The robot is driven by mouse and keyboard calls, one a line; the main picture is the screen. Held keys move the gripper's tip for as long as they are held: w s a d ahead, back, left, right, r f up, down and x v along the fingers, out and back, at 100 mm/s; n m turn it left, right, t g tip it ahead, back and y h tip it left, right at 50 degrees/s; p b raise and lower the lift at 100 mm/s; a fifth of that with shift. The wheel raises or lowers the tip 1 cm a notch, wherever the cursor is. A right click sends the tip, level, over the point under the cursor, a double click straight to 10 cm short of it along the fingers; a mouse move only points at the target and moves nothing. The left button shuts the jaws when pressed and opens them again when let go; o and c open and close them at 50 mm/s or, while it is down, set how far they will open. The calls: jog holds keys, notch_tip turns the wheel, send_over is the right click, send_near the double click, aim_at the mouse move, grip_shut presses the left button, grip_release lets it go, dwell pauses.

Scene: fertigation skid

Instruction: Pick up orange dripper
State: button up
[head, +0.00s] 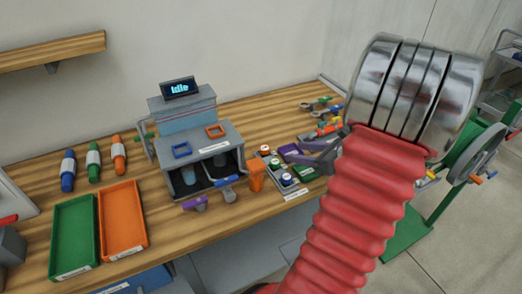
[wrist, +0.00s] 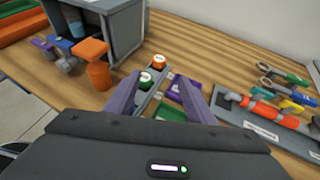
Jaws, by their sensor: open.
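An orange bottle-like piece with a wide head and narrow neck (head: 257,177), which looks like the orange dripper, stands on the wooden bench beside the grey machine's front right corner. It also shows in the wrist view (wrist: 97,66), left of my fingers. My gripper (head: 308,153) is open and empty, with its purple-grey fingers apart in the wrist view (wrist: 158,92). The fingers do not touch the orange piece.
The grey machine (head: 203,150) with an "Idle" screen stands left of the orange piece. A purple piece (head: 195,203) and a blue-handled piece (head: 222,184) are near its front. Green (head: 75,240) and orange (head: 122,222) trays lie at left.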

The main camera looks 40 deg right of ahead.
jog(key=shift+w, duration=0.1)
send_near(266, 148)
jog(key=x, duration=0.2)
jog(key=shift+w+f, duration=0.15)
jog(key=shift+w, duration=0.15)
jog(key=shift+w+f, duration=0.15)
jog(key=shift+w, duration=0.2)
jog(key=shift+w, duration=0.1)
jog(key=shift+x, duration=2.5)
jog(key=shift+a, duration=0.1)
jog(key=shift+c, duration=0.5)
jog(key=c, duration=1)
